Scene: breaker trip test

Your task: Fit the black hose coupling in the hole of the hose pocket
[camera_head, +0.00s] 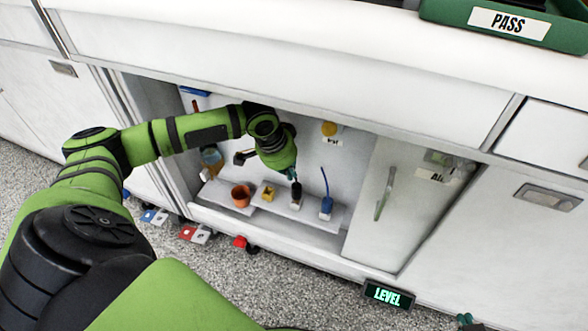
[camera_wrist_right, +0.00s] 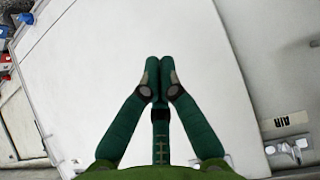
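My left gripper (camera_head: 292,175) reaches into the open cabinet bay and points down. Its teal fingertips are small in the head view, and I cannot tell how far apart they are. A small black piece (camera_head: 296,188), which looks like the hose coupling, is upright directly below the fingertips, at a whitish block (camera_head: 295,204) on the shelf. I cannot tell whether the fingers grip it or whether it sits in a hole. My right gripper (camera_wrist_right: 158,76) is shut and empty, its fingertips together in front of a white panel.
On the shelf stand an orange-brown cup (camera_head: 241,196), a yellow block (camera_head: 268,193) and a blue block (camera_head: 326,208) with a thin blue hose. A yellow knob (camera_head: 329,128) is on the back wall. The AIR-labelled door (camera_head: 395,205) bounds the bay at right.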

